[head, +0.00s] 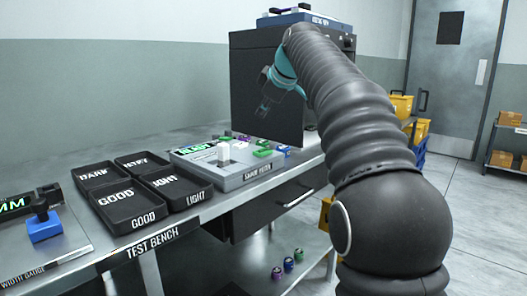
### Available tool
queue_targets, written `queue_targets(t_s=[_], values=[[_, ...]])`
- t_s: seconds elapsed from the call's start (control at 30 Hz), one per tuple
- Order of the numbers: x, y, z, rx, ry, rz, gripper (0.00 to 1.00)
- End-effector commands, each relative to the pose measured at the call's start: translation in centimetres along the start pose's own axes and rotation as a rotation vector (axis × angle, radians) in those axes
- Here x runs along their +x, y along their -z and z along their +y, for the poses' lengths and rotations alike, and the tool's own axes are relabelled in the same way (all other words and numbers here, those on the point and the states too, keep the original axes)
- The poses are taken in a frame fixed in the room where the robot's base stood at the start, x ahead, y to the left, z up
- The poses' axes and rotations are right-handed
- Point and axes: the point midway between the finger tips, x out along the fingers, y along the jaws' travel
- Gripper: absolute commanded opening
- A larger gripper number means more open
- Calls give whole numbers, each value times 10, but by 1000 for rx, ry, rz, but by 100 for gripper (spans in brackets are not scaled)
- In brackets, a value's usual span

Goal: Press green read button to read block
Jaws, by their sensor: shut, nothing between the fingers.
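The grey shade meter (237,177) sits on the bench, with a small lit green display on its top. A white block (223,152) stands upright on top of the meter. A green button-like piece (262,153) is at the meter's right side; its label is too small to read. My gripper (263,110) is shut and empty, hanging above and behind the meter in front of a dark cabinet. It is apart from the green piece and the block.
Several black trays (130,210) marked DARK, GOOD and LIGHT stand left of the meter. A blue-based width gauge (43,226) is at far left. More small green, purple and blue pieces lie behind the meter. The dark cabinet (250,75) rises behind my gripper.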

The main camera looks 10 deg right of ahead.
Motion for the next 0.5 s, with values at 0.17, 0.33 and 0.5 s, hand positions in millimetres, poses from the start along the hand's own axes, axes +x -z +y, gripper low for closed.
queue_targets(t_s=[0.17, 0.33, 0.5], values=[[20, -14, -15, -1, 1, -1, 0], [35, -26, -26, -1, 0, 0, 0], [45, -33, -34, -1, 0, 0, 0]])
